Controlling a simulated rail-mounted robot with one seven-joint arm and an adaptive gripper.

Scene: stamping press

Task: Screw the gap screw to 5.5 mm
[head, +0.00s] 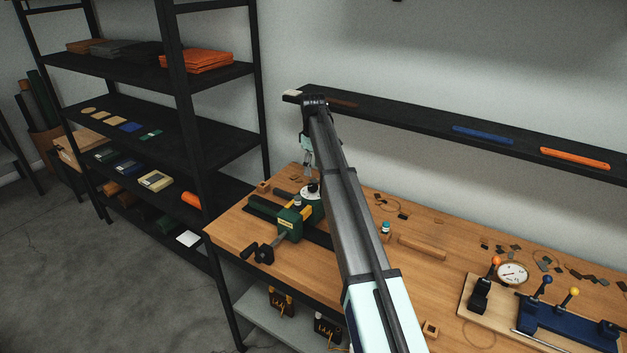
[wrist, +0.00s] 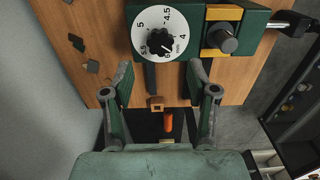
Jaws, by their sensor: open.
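The gap screw is a black fluted knob (wrist: 160,40) at the centre of a white dial (wrist: 175,19) marked 4, 4.5, 5 and 5.5 mm, with a further mark partly hidden by the knob. I cannot make out the knob's setting. The dial sits on the green stamping press (wrist: 257,30); in the head view the press (head: 289,223) stands on the bench, with the white dial (head: 308,192) on top. My gripper (wrist: 160,74) is open and empty, its fingers apart just below the dial in the wrist view. In the head view my gripper (head: 308,172) hangs above the dial.
The press has a second black knob (wrist: 220,37) on a yellow strip beside the dial. A black wall shelf (head: 400,122) runs behind the wooden bench (head: 440,285). A gauge (head: 512,273) and a blue fixture (head: 560,325) stand at right. A dark rack (head: 190,120) stands left.

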